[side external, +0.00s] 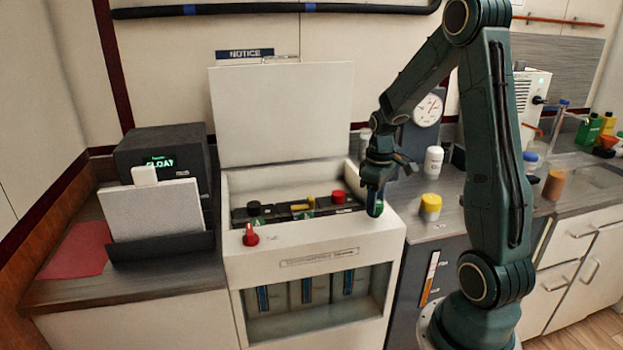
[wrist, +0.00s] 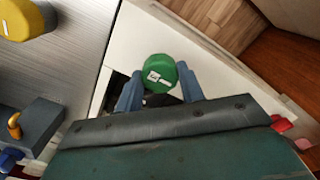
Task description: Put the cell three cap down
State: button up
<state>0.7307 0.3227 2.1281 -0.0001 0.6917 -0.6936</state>
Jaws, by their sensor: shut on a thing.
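A green cap (wrist: 158,72) with a small white label sits between the two blue fingers of my gripper (wrist: 159,88) in the wrist view. My gripper (side external: 375,205) is shut on it, and a bit of the green shows at the fingertips in the side view. The gripper is over the right front edge of the white cabinet (side external: 300,255). Inside the cabinet's open top is a dark battery row (side external: 275,218) with a black cap (side external: 254,208), a yellow piece (side external: 309,201) and a red cap (side external: 338,196). I cannot read which cell the green cap belongs to.
The cabinet's white lid (side external: 280,112) stands open behind. A red knob (side external: 250,236) is on its front left. A yellow-lidded jar (side external: 430,206) and a white bottle (side external: 433,162) stand on the counter to the right. A grey counter strip between cabinet and jar is free.

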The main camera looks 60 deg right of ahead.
jog(key=shift+f, duration=0.85)
jog(key=shift+f, duration=0.1)
jog(key=o, duration=0.9)
notch_tip(320, 180, up, 12)
jog(key=shift+r, duration=0.15)
dwell(0.3)
